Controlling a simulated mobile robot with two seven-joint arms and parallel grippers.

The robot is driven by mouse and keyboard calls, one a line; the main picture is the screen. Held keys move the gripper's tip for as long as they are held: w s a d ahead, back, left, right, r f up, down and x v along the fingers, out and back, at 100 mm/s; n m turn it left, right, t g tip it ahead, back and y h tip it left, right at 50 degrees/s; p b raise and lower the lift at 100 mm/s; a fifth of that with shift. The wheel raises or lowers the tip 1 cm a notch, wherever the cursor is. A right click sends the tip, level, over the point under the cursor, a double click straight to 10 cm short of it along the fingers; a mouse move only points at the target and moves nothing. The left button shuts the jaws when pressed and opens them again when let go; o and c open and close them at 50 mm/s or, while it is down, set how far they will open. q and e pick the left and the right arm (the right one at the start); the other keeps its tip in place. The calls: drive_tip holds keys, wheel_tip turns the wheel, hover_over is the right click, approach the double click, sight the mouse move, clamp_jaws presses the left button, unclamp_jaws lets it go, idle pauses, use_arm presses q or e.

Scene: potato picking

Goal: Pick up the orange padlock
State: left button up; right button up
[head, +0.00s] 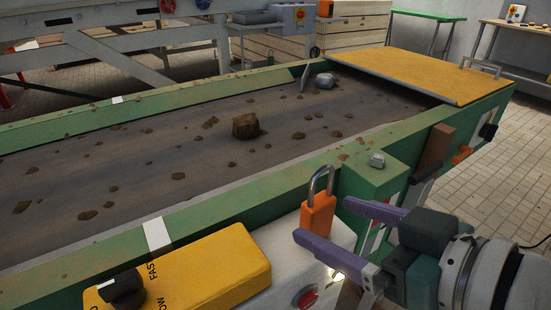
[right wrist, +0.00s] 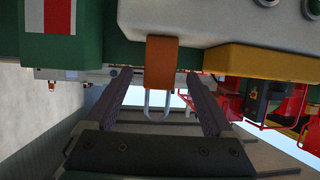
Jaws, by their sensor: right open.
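The orange padlock (head: 318,217) stands upright, its grey shackle up, on a light grey control box (head: 342,236) at the near side of the conveyor. My right gripper (head: 322,220) comes in from the right with its purple fingers spread. In the head view one fingertip is near the padlock's lower left and the other to its upper right. In the right wrist view the padlock (right wrist: 162,65) shows upside down between the fingertips (right wrist: 158,74), with a gap on each side. I cannot tell if its lower end lies past the tips. My left gripper is not in view.
A yellow box with a black knob (head: 205,265) is left of the padlock, and a red button (head: 306,296) is below it. The conveyor's green rail (head: 375,182) runs close behind. A brown clod (head: 245,126) and several dirt lumps lie on the belt.

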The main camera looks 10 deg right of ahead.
sight(324, 218)
drive_tip(key=x, duration=0.4)
drive_tip(key=shift+b, duration=0.35)
clamp_jaws()
idle(0.4)
